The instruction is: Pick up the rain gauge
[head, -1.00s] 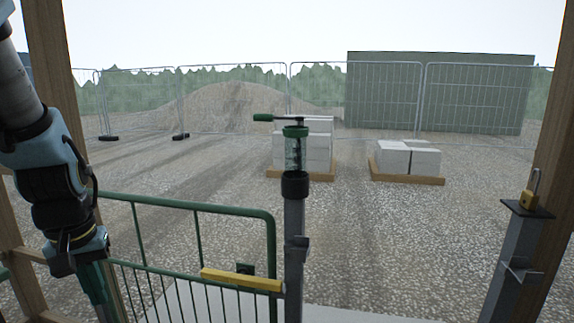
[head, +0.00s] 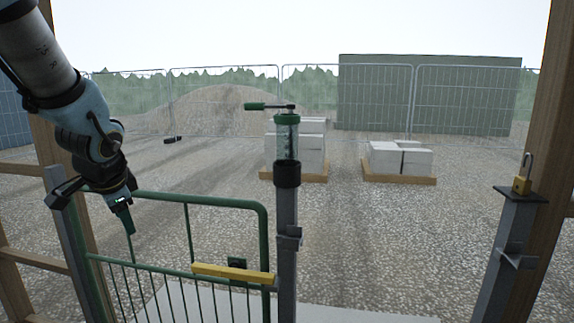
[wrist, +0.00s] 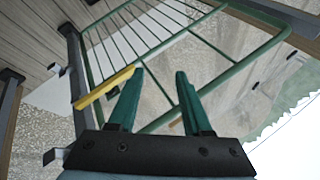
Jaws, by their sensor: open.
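The rain gauge (head: 287,138) appears to be the clear tube with green bands in the head view. It stands upright in a black collar on top of a grey post (head: 287,240), with a green-handled bar across its top. My gripper (head: 130,240) hangs at the left of the head view, well apart from the gauge and lower than it. In the wrist view my gripper (wrist: 160,78) has its two green fingers spread with nothing between them. I cannot make out the gauge in the wrist view.
A green gate (head: 190,265) with a yellow bar (head: 232,273) lies between my gripper and the gauge post; it fills much of the wrist view. A padlock (head: 522,184) sits on a second post at right. Timber uprights frame both sides. Block pallets (head: 400,160) stand on gravel beyond.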

